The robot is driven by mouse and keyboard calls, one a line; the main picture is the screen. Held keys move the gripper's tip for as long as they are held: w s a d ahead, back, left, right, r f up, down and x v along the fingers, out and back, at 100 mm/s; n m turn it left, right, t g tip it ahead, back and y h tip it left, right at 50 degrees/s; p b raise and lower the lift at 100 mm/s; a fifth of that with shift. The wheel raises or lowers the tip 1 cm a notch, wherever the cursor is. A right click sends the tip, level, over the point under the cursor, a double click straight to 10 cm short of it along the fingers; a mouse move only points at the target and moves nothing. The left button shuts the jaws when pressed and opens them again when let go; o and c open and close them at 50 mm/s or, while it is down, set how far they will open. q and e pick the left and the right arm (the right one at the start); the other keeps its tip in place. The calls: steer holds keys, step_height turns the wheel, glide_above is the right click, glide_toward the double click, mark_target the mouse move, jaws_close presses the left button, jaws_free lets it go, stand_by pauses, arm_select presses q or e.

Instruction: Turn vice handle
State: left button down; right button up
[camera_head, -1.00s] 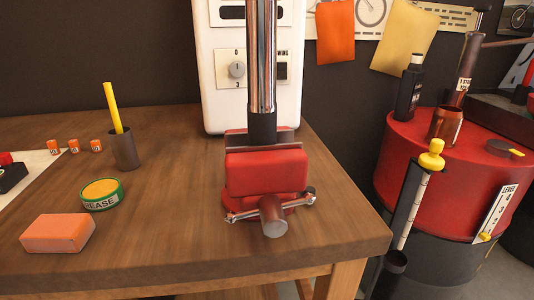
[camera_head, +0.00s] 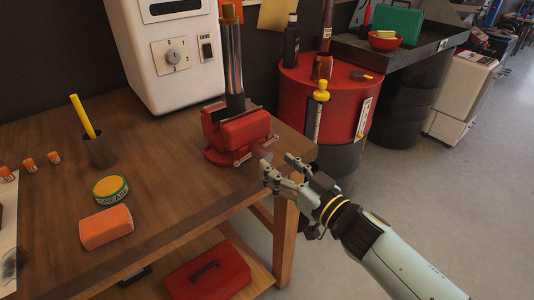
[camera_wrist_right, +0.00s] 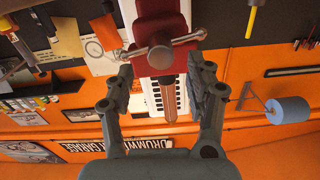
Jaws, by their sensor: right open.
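The red vice (camera_head: 238,132) stands at the right edge of the wooden workbench and clamps an upright metal tube (camera_head: 233,65). Its thin handle bar (camera_head: 268,143) crosses the screw end at the front; in the right wrist view the handle bar (camera_wrist_right: 186,40) runs across the top, tilted, with a knob at each end. My right gripper (camera_head: 277,163) is open just in front of the vice screw and partly hides it. In the right wrist view its fingers (camera_wrist_right: 162,88) are spread, with the handle beyond them and nothing held. My left gripper is not in view.
A white machine (camera_head: 170,60) stands behind the vice. An orange block (camera_head: 106,227), a grease tin (camera_head: 110,189) and a cup (camera_head: 101,150) sit on the bench's left. A red drum (camera_head: 330,95) stands right of the bench. Open floor (camera_head: 450,210) lies at right.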

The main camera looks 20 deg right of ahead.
mark_target(268, 158)
steer(key=x, duration=0.4)
steer(key=shift+s+a, duration=0.1)
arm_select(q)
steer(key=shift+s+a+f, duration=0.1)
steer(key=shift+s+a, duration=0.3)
arm_select(e)
steer(key=shift+w, duration=0.4)
steer(key=shift+c, duration=0.4)
jaws_close()
steer(key=shift+n, duration=0.4)
